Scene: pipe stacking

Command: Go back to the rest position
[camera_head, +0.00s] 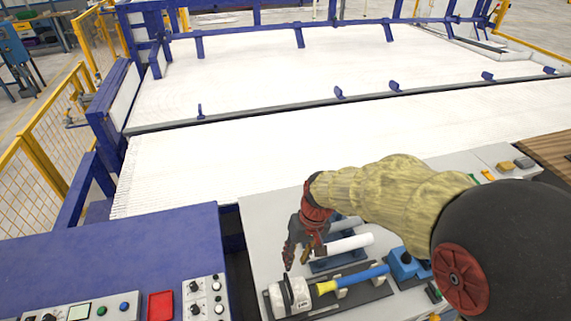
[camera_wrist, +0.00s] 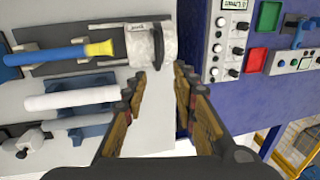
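My gripper (camera_head: 302,247) is above the light grey work surface, near the white pipes. In the wrist view my gripper (camera_wrist: 165,82) shows two fingers spread apart with nothing between them. A white pipe (camera_head: 349,244) lies on a blue holder, and it also shows in the wrist view (camera_wrist: 72,98).
A large white ribbed bed (camera_head: 300,80) with a blue frame fills the back. A blue panel (camera_head: 110,255) with knobs and a red tray (camera_head: 161,305) is at the left. A yellow fence (camera_head: 35,180) stands far left. A small blue box (camera_head: 404,264) sits right of the rod.

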